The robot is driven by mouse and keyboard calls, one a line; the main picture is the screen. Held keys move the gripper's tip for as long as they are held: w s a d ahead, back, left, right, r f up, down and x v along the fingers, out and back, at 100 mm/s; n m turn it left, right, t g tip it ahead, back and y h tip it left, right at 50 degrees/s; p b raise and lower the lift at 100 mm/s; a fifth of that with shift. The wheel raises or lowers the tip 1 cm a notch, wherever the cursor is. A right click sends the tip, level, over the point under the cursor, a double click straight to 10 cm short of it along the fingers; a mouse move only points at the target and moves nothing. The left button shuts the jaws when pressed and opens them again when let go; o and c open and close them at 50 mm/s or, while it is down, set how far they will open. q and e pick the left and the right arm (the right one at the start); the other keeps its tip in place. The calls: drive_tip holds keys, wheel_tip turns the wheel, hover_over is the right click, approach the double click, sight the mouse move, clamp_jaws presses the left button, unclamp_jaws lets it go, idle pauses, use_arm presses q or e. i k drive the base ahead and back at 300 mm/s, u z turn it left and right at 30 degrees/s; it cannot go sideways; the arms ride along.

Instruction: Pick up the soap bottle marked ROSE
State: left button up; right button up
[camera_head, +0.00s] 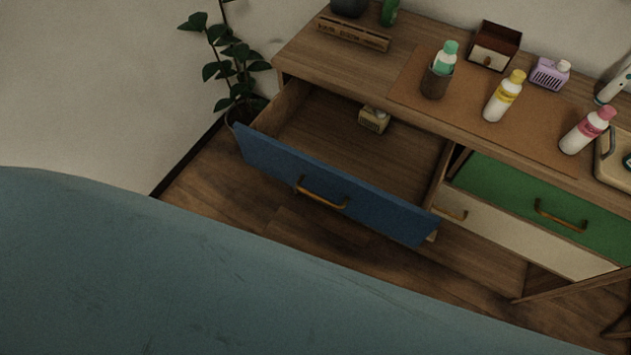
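Three white soap bottles stand on the dresser top. One with a pink cap and pink label (587,130) is at the right, one with a yellow cap (504,96) is in the middle, and one with a green cap (442,60) stands in a dark brown cup (435,83). The label lettering is too small to read, so I cannot confirm which says ROSE; the pink one matches that colour. Neither of my grippers is in view.
A blue-fronted drawer (330,185) stands pulled out, with a small beige box-like thing (374,120) inside. The green-fronted drawer (520,195) looks shut. A purple basket (549,73) and a tray (612,160) are near the pink bottle. A blue-grey surface fills the foreground.

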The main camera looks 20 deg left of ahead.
sight(594, 124)
drive_tip(key=k, duration=0.55)
drive_tip(key=z, duration=0.85)
drive_tip(key=i, duration=1.6)
drive_tip(key=u, duration=0.5)
